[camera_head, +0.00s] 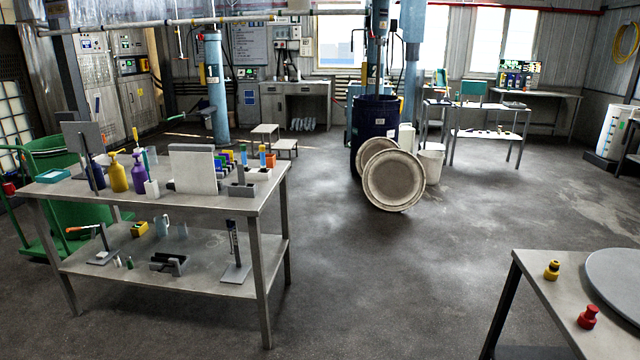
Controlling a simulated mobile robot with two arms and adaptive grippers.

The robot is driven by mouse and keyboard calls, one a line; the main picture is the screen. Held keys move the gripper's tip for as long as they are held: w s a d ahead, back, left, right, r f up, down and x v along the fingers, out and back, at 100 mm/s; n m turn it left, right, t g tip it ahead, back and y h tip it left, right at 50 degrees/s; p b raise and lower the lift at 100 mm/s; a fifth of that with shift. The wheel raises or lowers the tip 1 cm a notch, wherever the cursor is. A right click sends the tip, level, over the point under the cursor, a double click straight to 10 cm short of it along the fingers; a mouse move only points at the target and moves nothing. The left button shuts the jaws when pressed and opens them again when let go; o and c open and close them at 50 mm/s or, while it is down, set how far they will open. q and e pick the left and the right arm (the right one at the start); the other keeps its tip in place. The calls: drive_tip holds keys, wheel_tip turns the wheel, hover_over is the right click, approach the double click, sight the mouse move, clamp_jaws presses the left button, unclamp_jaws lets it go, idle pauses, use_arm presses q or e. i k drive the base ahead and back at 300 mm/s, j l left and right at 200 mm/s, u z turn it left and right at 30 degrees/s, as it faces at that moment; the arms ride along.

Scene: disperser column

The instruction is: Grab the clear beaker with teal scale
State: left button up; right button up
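A metal two-level table (230,205) stands at the left. A small pale, teal-tinted vessel (151,155) is on its top, behind the purple bottle (139,174) and partly hidden. Another small pale bluish vessel (162,226) stands on the lower shelf. Both are too small for me to make out a scale, so I cannot tell which is the clear beaker with teal scale. Neither of my grippers is in view.
A yellow bottle (118,176), a white panel (192,168) and small coloured items crowd the tabletop. Another table (545,290) at the lower right holds yellow and red pieces. A dark blue drum (375,120) and round lids (394,181) stand centrally. The foreground floor is clear.

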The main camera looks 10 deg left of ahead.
sight(152, 158)
drive_tip(key=i, duration=0.95)
drive_tip(key=i+z, duration=0.15)
drive_tip(key=i, duration=2.7)
drive_tip(key=i+u, duration=0.1)
drive_tip(key=i, duration=0.85)
drive_tip(key=i+l+u, duration=0.15)
drive_tip(key=i, duration=0.75)
drive_tip(key=i+j+u, duration=0.1)
drive_tip(key=i+u, duration=0.7)
drive_tip(key=i+l+u, duration=0.15)
drive_tip(key=i+u, duration=0.25)
drive_tip(key=i+l+u, duration=0.4)
drive_tip(key=i+j, duration=0.1)
